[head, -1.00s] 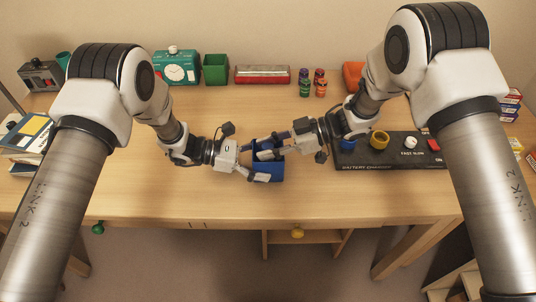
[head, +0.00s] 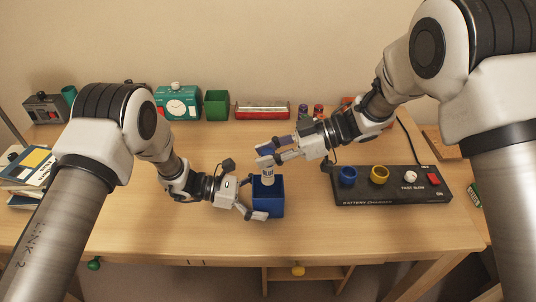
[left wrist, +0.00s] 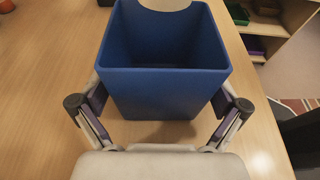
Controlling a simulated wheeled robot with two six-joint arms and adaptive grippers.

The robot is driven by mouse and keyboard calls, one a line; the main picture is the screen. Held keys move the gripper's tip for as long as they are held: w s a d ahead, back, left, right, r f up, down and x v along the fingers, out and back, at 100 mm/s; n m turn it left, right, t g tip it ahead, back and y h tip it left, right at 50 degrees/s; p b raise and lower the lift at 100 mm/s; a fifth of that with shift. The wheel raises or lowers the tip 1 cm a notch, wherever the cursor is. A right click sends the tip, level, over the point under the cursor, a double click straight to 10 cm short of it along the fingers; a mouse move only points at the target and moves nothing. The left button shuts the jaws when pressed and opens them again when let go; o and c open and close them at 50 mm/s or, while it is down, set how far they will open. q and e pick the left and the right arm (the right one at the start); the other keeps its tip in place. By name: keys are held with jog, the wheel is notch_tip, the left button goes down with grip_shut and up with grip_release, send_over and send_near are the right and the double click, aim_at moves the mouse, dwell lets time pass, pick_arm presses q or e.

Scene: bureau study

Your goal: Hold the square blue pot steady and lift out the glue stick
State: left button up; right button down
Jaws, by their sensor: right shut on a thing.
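The square blue pot (head: 270,205) stands upright on the desk, and its inside looks empty in the left wrist view (left wrist: 155,92). The glue stick (head: 267,174), white with a blue label, is upright over the pot's opening. My right gripper (head: 265,155) is shut on its upper part. A pale rounded shape at the top edge of the left wrist view is cut off; I cannot tell for sure that it is the stick. My left gripper (head: 254,198) has its fingers spread on both sides of the pot; they show in the left wrist view (left wrist: 160,112). I cannot see firm contact.
A black battery charger (head: 392,197) with blue and yellow rings lies right of the pot. A teal clock box (head: 178,102), a green pot (head: 217,104) and a red case (head: 262,110) stand along the back. Books (head: 27,165) lie far left. Desk in front is clear.

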pick_arm(q)
jog(key=v, duration=1.2)
jog(key=shift+r, duration=0.1)
